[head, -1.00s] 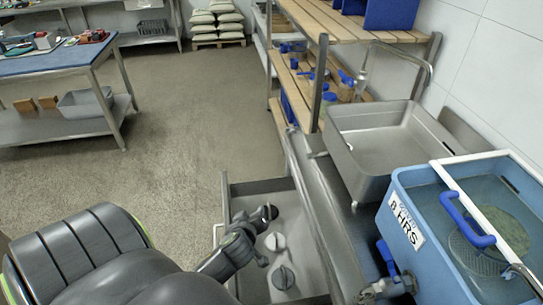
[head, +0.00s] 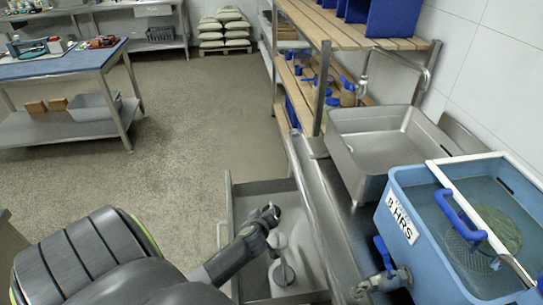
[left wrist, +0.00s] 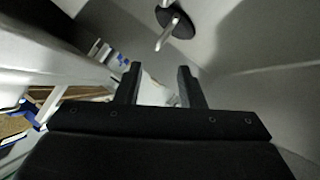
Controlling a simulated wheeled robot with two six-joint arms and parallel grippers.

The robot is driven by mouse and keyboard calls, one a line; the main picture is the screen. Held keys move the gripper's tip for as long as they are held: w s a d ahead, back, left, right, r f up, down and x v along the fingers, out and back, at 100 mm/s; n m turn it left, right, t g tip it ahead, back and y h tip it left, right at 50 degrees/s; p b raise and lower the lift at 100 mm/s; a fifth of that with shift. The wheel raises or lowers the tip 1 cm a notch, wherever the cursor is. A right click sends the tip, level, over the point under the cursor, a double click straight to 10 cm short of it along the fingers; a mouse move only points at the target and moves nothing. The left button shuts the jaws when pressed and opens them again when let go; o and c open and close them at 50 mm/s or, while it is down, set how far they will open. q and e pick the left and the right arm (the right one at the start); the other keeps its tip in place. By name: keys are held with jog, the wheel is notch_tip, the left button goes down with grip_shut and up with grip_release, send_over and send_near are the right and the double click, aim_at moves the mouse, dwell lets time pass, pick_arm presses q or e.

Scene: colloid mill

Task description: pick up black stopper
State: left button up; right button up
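In the left wrist view, a black round stopper (left wrist: 174,22) with a pale metal handle sits against a grey metal surface, ahead of the fingers. My left gripper (left wrist: 160,84) is open, its two dark fingers apart with nothing held between them. In the head view, my left gripper (head: 272,213) is over the open steel drawer (head: 241,202). Near it in the drawer are a pale round piece (head: 278,240) and another round piece with an upright handle (head: 283,273). I cannot tell which of these matches the stopper. My right gripper is not in view.
A steel sink (head: 375,150) and a blue water tub (head: 415,255) stand to the right of the drawer. A shelf rack (head: 322,90) stands behind. A blue-topped workbench (head: 65,67) is at the far left. The floor between is clear.

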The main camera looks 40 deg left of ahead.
pick_arm(q)
jog(key=shift+d+x, duration=0.15)
jog(key=shift+x, duration=1.8)
jog(key=shift+d+x, duration=0.1)
jog(key=shift+x, duration=1.9)
jog(key=shift+w, duration=0.1)
grip_shut()
